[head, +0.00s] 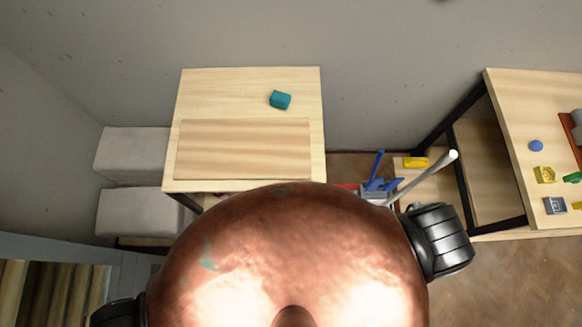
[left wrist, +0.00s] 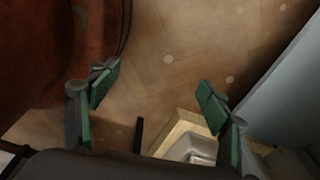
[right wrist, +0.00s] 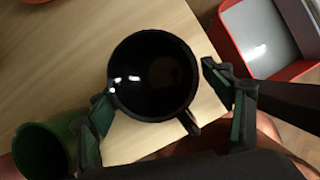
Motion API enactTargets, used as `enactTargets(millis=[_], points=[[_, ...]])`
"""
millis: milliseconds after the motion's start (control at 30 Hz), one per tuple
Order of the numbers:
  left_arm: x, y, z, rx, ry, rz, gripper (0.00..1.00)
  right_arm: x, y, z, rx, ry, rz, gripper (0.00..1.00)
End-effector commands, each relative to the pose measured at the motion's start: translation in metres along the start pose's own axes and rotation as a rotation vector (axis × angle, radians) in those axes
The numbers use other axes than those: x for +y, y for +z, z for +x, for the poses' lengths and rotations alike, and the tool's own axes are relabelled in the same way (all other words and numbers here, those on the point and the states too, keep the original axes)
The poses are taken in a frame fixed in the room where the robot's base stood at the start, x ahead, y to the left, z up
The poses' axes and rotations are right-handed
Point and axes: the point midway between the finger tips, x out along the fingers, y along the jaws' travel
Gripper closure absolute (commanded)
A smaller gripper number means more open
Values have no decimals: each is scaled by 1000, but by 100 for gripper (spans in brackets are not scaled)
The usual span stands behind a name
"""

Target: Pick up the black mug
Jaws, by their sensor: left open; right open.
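The black mug (right wrist: 152,75) stands upright on a light wooden surface in the right wrist view, seen from above into its dark opening. Its handle (right wrist: 188,122) points to the lower right. My right gripper (right wrist: 157,86) is open, with one finger at the mug's lower left and the other off its right side. The left finger overlaps the mug's edge in the picture; I cannot tell whether it touches. My left gripper (left wrist: 158,78) is open and empty above the floor. The head view shows neither the mug nor the grippers.
A green cup (right wrist: 45,150) stands close to the mug's lower left. A red-rimmed tray (right wrist: 222,45) is at the right. In the head view, a table (head: 250,92) bears a teal object (head: 280,100); another table (head: 510,100) at right bears several small items.

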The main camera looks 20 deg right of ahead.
Motion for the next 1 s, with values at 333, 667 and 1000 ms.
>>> enactTargets(millis=[333, 667, 1000], points=[[2, 19, -1, -22, 1, -4, 29, 1, 1, -1, -2, 2, 0, 33], [1, 11, -1, -13, 1, -3, 29, 2, 1, -1, -2, 2, -2, 56], [1, 8, -1, -9, 0, -2, 29, 2, 1, -1, -2, 3, -2, 79]])
